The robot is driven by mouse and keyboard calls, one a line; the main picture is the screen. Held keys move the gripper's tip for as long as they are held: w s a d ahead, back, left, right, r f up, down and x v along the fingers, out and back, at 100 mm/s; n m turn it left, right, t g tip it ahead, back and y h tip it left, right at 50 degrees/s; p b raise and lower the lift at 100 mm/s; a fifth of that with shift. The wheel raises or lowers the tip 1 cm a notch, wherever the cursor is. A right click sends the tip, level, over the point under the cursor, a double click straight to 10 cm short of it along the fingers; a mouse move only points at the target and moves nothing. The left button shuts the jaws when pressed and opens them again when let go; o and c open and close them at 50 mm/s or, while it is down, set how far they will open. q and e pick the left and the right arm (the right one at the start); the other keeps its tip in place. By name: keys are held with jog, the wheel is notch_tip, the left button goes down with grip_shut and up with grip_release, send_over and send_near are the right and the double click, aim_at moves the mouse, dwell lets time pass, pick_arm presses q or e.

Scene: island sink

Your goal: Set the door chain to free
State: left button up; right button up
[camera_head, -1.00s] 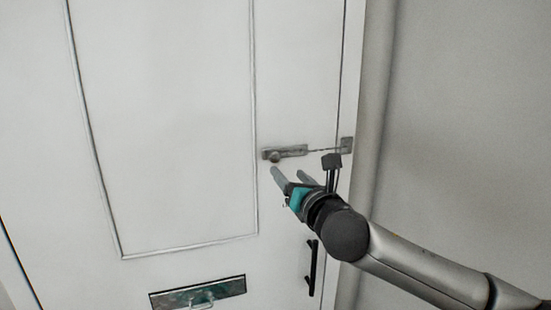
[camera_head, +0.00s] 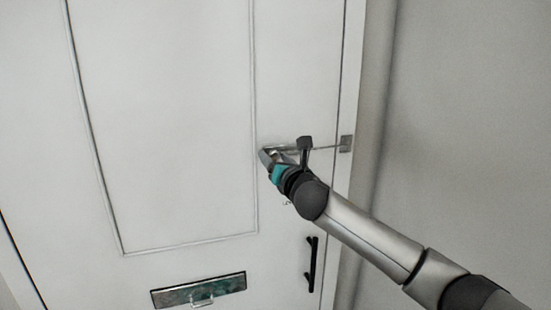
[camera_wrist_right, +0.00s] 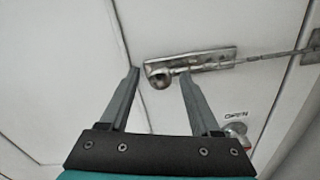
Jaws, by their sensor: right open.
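The door chain runs from a metal slide plate (camera_wrist_right: 205,60) on the white door to a bracket (camera_head: 346,143) on the frame at the right. The chain (camera_wrist_right: 265,57) is stretched across the gap between door and frame. Its round end knob (camera_wrist_right: 158,77) sits at the left end of the plate. My right gripper (camera_wrist_right: 160,80) is open, with the knob showing between its two fingertips in the wrist view. In the head view my right gripper (camera_head: 272,155) covers most of the plate. I cannot tell whether the fingers touch the knob. My left gripper is not in view.
A black pull handle (camera_head: 312,264) is on the door below the chain. A metal letter slot (camera_head: 199,291) is lower left. A round lock marked OPEN (camera_wrist_right: 236,128) shows below the plate. The grey wall is at the right.

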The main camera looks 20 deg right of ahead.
jog(key=shift+c, duration=0.4)
grip_shut()
dwell(1.1)
